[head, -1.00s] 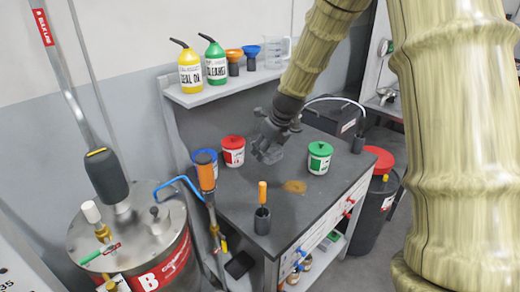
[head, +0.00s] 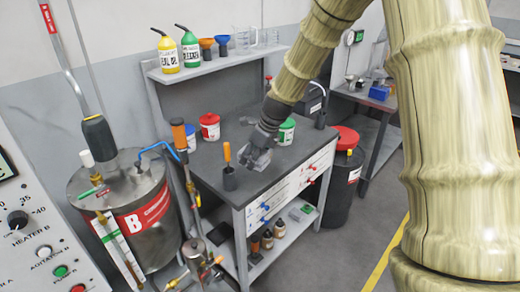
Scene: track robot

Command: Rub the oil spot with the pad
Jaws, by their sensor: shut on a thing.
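My gripper (head: 258,157) is low over the dark top of the workbench (head: 205,155), near its middle. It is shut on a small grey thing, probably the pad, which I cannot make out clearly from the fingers. The brown oil spot is not visible now; my gripper and wrist seem to cover its place between the green-lidded tin (head: 286,133) and the orange-handled brush in a dark pot (head: 229,180). I cannot tell whether the pad touches the bench top.
A red-lidded tin (head: 210,128) stands at the back of the bench. A metal drum (head: 120,200) stands to the left. A shelf (head: 215,66) with a yellow bottle (head: 167,55) and a green bottle (head: 191,52) is above. A dark bin with a red lid (head: 345,138) stands at the right.

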